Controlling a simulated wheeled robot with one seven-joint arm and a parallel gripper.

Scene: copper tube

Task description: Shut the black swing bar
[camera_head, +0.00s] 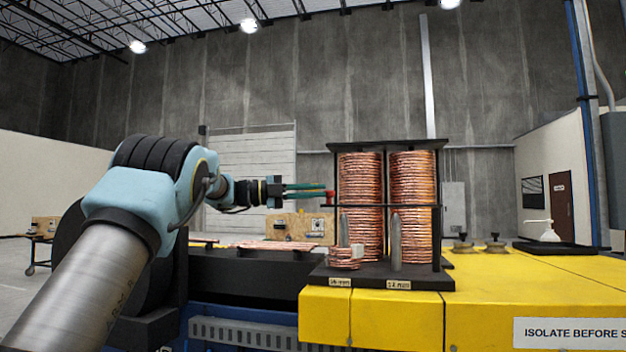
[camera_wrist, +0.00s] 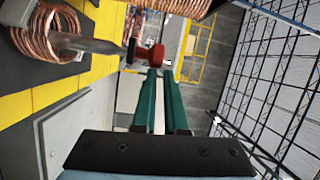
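The black swing bar (camera_head: 390,206) lies across the front of a black rack holding two stacks of copper coils. A red knob (camera_head: 330,197) is at its left end. My gripper (camera_head: 326,191) reaches from the left with two green fingers, their tips close to the red knob. In the wrist view the gripper (camera_wrist: 159,73) shows a narrow gap between its fingers, with nothing seen held in it. The red knob (camera_wrist: 156,55) is just beyond the tips there; I cannot tell whether they touch. Most of the bar is hidden in the wrist view.
The copper coil stacks (camera_head: 361,190) stand behind the bar. Two grey pointed posts (camera_head: 396,243) and a small copper coil (camera_head: 345,264) are in front on the black base (camera_head: 375,276). A yellow bench (camera_head: 520,290) extends right. Air left of the rack is mostly clear.

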